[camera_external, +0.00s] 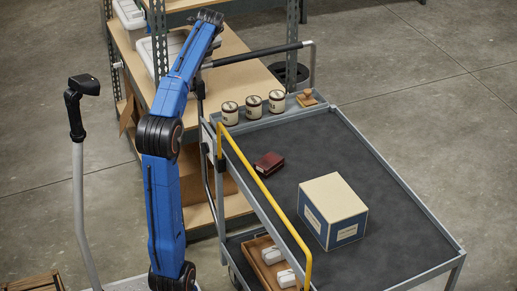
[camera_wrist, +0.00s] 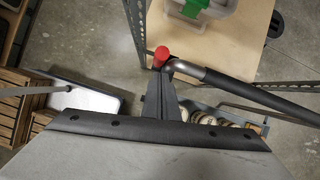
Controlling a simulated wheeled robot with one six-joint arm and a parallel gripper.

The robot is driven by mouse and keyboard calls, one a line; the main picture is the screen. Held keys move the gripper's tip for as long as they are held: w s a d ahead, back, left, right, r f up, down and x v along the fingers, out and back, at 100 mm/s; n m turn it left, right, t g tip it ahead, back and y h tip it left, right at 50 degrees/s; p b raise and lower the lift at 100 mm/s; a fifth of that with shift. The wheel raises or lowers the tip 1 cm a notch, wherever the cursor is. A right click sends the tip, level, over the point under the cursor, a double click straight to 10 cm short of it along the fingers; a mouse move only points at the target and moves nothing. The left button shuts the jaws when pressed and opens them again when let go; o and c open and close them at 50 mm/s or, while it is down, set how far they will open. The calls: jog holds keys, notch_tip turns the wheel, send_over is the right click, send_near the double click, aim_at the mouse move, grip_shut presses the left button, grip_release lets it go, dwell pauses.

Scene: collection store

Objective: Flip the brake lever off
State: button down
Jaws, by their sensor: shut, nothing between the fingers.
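The brake lever's red knob (camera_wrist: 162,54) shows in the wrist view, just past the fingertips and at the left end of the cart's push handle. Most of the lever is hidden, and its angle cannot be made out. My gripper (camera_wrist: 159,78) is shut and empty, its dark fingers pointing up the picture at the knob. The fingertips look close to it; whether they touch cannot be told. In the external view my blue arm reaches up beside the cart's handle end, and my gripper and the knob cannot be made out there.
The black push handle (camera_external: 252,54) crosses close by. Jars (camera_external: 253,106) and a stamp (camera_external: 307,98) line the cart's end tray. A wooden shelf unit (camera_external: 232,45) stands behind.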

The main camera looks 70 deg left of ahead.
jog(key=v, duration=1)
jog(key=shift+w+r, duration=0.25)
jog(key=shift+w, duration=0.05)
